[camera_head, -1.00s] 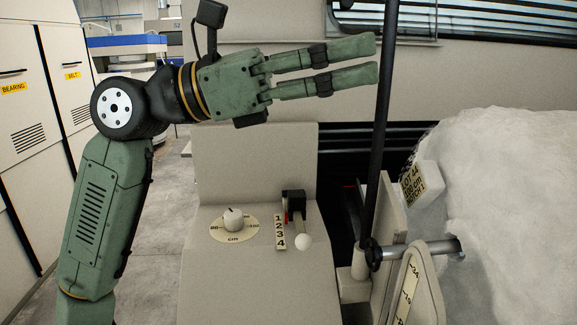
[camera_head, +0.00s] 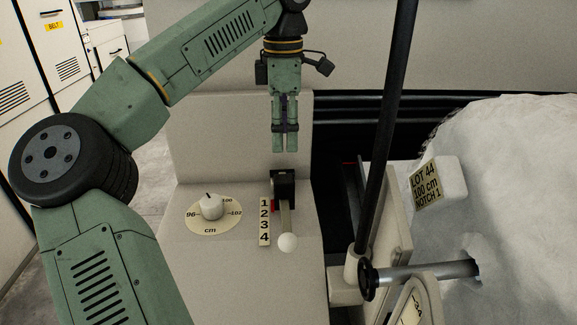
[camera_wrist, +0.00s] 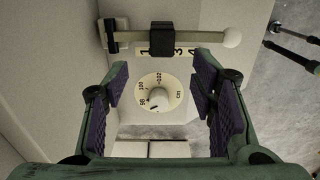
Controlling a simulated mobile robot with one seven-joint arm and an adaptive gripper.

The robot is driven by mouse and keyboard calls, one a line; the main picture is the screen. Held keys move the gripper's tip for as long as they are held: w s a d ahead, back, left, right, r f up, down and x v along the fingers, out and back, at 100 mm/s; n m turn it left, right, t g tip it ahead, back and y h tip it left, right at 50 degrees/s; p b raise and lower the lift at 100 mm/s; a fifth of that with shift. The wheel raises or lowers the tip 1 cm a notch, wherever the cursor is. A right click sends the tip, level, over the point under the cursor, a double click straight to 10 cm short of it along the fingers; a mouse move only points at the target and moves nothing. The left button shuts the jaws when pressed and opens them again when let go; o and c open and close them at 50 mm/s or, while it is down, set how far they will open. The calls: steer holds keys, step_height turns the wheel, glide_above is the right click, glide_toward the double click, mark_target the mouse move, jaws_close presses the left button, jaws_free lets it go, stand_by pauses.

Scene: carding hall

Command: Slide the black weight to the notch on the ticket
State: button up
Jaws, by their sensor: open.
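The black weight (camera_head: 284,185) sits on a beam ending in a white ball (camera_head: 287,243). In the head view it is at the beam's far part, with a bit of red beside number 1 of the number strip (camera_head: 264,222). In the wrist view the weight (camera_wrist: 160,38) hides the strip between 1 and 3; I cannot tell its exact notch. The ticket (camera_head: 427,184) reads "LOT 44, 100 cm, NOTCH 1". My gripper (camera_head: 285,150) points down, above and behind the weight in the head picture, apart from it. The wrist view shows its fingers spread and empty.
A dial with a white knob (camera_head: 211,208), marked in cm, lies left of the strip. A black upright rod (camera_head: 384,130) and a metal roller shaft (camera_head: 425,272) stand to the right. White fibre (camera_head: 515,190) fills the far right. The panel in front is clear.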

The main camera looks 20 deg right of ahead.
mark_target(284, 178)
step_height(284, 178, down, 10)
steer(key=shift+s+a+f+p, duration=0.1)
steer(key=shift+s+p, duration=0.05)
steer(key=shift+p, duration=0.75)
steer(key=shift+c, duration=0.2)
jaws_close()
